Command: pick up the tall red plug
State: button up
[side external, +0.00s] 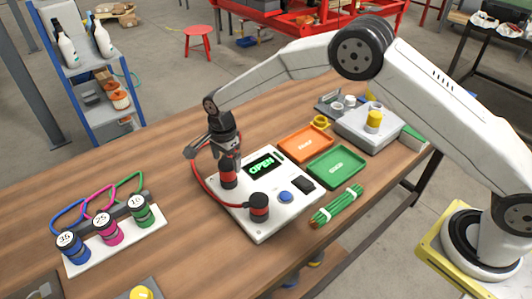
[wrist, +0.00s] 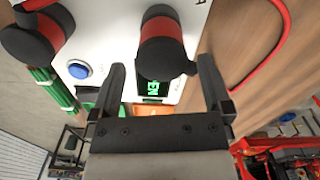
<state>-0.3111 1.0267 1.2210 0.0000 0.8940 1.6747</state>
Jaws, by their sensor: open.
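The tall red plug (side external: 229,172), red with black bands, stands upright on the white panel (side external: 262,228), directly below my gripper (side external: 228,152). In the wrist view the red and black plug (wrist: 165,42) shows just beyond and between the fingertips of my gripper (wrist: 160,68). The fingers are apart, one on each side of it in the picture. I cannot tell whether they reach around its top. A shorter red and black plug (side external: 259,207) sits nearer the panel's front, also at the upper left in the wrist view (wrist: 35,35). A red cable runs between the two plugs.
The panel carries a green OPEN display (side external: 264,166), a blue button (side external: 285,197) and a black switch (side external: 303,185). Orange (side external: 305,144) and green (side external: 336,166) trays and a green bundle (side external: 337,206) lie right. A rack of numbered plugs (side external: 117,241) stands left. Bare table lies between.

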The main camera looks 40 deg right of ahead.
jog(key=shift+w+f, duration=0.1)
jog(key=shift+f, duration=2.25)
grip_shut()
